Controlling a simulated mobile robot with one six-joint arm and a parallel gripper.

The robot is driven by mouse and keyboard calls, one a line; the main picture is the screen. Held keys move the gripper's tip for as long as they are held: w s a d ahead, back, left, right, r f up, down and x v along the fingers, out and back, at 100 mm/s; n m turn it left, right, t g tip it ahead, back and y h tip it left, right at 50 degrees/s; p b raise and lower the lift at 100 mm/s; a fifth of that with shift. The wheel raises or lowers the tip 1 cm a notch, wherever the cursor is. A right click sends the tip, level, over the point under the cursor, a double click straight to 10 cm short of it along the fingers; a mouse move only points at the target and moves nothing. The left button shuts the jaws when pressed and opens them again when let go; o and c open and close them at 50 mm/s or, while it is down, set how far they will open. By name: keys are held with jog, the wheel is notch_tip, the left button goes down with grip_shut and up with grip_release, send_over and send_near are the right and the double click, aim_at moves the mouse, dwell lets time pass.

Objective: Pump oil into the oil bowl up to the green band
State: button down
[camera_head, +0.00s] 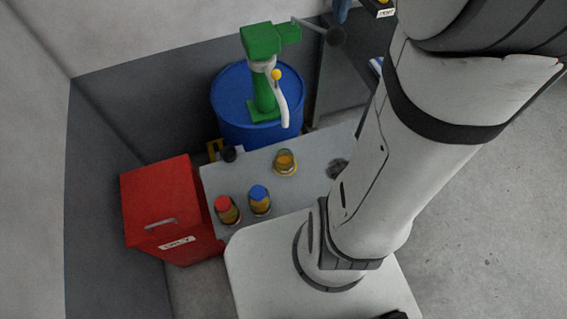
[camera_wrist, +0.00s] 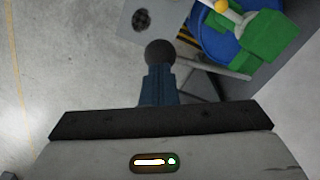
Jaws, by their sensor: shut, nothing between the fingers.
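The green hand pump (camera_head: 263,85) stands on the blue oil drum (camera_head: 228,98). Its pale lever reaches right to a dark ball knob (camera_head: 336,37). A white spout hangs down toward the oil bowl (camera_head: 285,162), a small glass vessel with amber content on the bench. The green band cannot be made out. My gripper (camera_head: 342,11) is just above the knob, its blue fingers partly cut off by the picture edge. In the wrist view my shut, empty gripper (camera_wrist: 158,75) points at the knob (camera_wrist: 160,52), which overlaps the fingertips; contact cannot be told. The pump (camera_wrist: 268,42) is to the right.
The grey bench (camera_head: 250,175) carries a red-capped jar (camera_head: 227,210), a blue-capped jar (camera_head: 260,202) and a round dark grate (camera_head: 338,168). A red box (camera_head: 165,205) stands left of it. A grey panel (camera_head: 345,75) stands right of the drum. Floor at right is clear.

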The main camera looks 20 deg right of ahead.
jog(key=shift+f, duration=0.1)
jog(key=shift+f+b, duration=1.05)
jog(key=shift+f, duration=0.4)
notch_tip(320, 180, down, 8)
jog(key=s+b, duration=0.2)
jog(key=b, duration=0.4)
jog(key=shift+s+f, duration=0.1)
jog(key=shift+f, duration=0.05)
notch_tip(320, 180, up, 13)
jog(key=p, duration=1.1)
send_over(337, 28)
jog(key=shift+f, duration=0.2)
dwell(1.0)
dwell(0.6)
